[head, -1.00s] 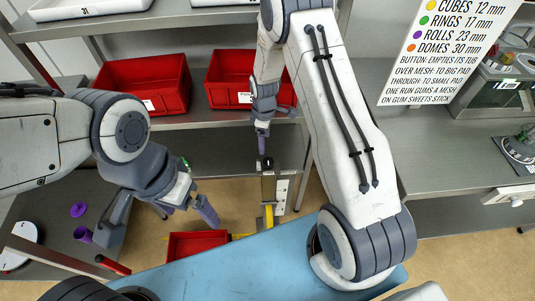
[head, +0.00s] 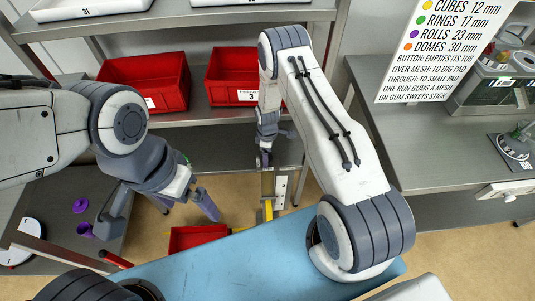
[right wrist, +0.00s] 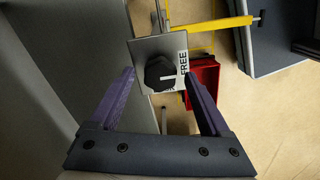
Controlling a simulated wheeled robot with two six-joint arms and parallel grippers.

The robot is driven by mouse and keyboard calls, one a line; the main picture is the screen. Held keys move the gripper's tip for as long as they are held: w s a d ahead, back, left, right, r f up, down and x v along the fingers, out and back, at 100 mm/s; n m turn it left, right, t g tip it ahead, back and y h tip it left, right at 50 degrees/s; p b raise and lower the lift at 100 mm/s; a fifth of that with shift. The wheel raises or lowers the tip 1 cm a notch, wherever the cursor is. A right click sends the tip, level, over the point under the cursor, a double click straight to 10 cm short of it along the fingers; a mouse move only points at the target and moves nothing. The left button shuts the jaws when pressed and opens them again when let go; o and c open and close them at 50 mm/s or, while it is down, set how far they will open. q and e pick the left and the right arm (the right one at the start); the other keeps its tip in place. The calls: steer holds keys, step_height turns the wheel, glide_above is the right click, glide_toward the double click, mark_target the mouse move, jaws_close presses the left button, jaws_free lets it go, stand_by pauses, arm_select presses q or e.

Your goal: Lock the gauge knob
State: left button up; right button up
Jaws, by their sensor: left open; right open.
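The gauge knob (right wrist: 160,73) is black and faceted, on a metal plate (right wrist: 146,48) marked "FREE" in the right wrist view. My right gripper (right wrist: 158,100) is open, with one purple finger on each side of the knob in the picture; I see no contact. In the head view my right gripper (head: 265,157) is over the top of the gauge post (head: 267,184) and hides the knob. A white scale plate (head: 281,189) is beside the post. My left gripper (head: 184,202) is open and empty, left of the post.
Two red bins (head: 146,85) (head: 230,80) stand on the shelf behind. A lower red bin (head: 197,238) is near a yellow bar (head: 268,210). A grey bench (head: 440,140) is at the right, and a blue surface (head: 230,265) is in front.

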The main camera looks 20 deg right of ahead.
jaws_close()
steer(key=shift+m, duration=0.3)
steer(key=m+b, duration=0.2)
steer(key=m, duration=0.1)
steer(key=shift+f, duration=0.1)
steer(key=m+b, duration=0.2)
steer(key=m, duration=0.3)
steer(key=m+b, duration=0.1)
steer(key=m, duration=0.3)
steer(key=shift+m+b, duration=0.3)
steer(key=shift+b, duration=0.1)
steer(key=m+b, duration=0.1)
steer(key=m, duration=0.3)
steer(key=shift+w+m, duration=0.1)
steer(key=shift+m, duration=0.2)
steer(key=shift+r, duration=0.2)
